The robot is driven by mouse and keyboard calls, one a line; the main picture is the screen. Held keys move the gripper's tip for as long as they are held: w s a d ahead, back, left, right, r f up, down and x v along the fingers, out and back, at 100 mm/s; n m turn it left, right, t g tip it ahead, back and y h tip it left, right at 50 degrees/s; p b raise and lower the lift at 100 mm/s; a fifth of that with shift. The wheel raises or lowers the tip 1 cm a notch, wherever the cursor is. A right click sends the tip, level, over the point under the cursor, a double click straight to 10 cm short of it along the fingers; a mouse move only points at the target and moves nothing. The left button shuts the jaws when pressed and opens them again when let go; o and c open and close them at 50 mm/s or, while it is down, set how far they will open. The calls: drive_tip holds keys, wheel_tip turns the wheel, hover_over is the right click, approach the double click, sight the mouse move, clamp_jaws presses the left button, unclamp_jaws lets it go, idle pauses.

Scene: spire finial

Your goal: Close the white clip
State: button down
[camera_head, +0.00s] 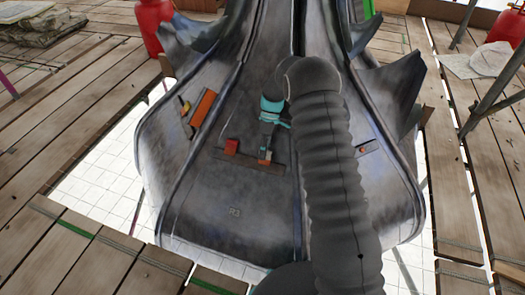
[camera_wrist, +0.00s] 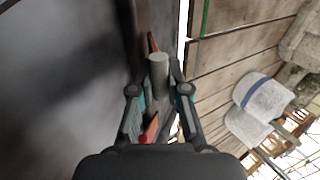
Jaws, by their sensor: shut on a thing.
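I cannot make out a clearly white clip in either view. My gripper (camera_head: 266,150) reaches down to the dark metal spire panel (camera_head: 225,205), at the right end of a brown strip (camera_head: 255,168) fixed across it. In the wrist view, the fingers of my gripper (camera_wrist: 159,92) are shut on a grey cylindrical piece (camera_wrist: 158,68). An orange-red piece (camera_wrist: 150,130) shows between the fingers nearer the palm. A red block (camera_head: 231,146) sits on the strip to the left of the gripper. The fingers hide part of the held piece.
An orange bar (camera_head: 203,108) with a yellow knob (camera_head: 186,107) is on the left panel. A small orange part (camera_head: 362,149) is on the right panel. Curved metal fins flank the spire. Wooden planks (camera_head: 65,250) surround it. A white sack (camera_wrist: 257,92) lies on the planks.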

drive_tip(key=shift+w+g, duration=0.2)
drive_tip(key=shift+g, duration=0.1)
idle(0.4)
drive_tip(key=c, duration=1.1)
unclamp_jaws()
drive_tip(key=shift+f, duration=0.1)
drive_tip(key=shift+c, duration=0.2)
wheel_tip(320, 180, up, 10)
drive_tip(key=shift+r, duration=0.1)
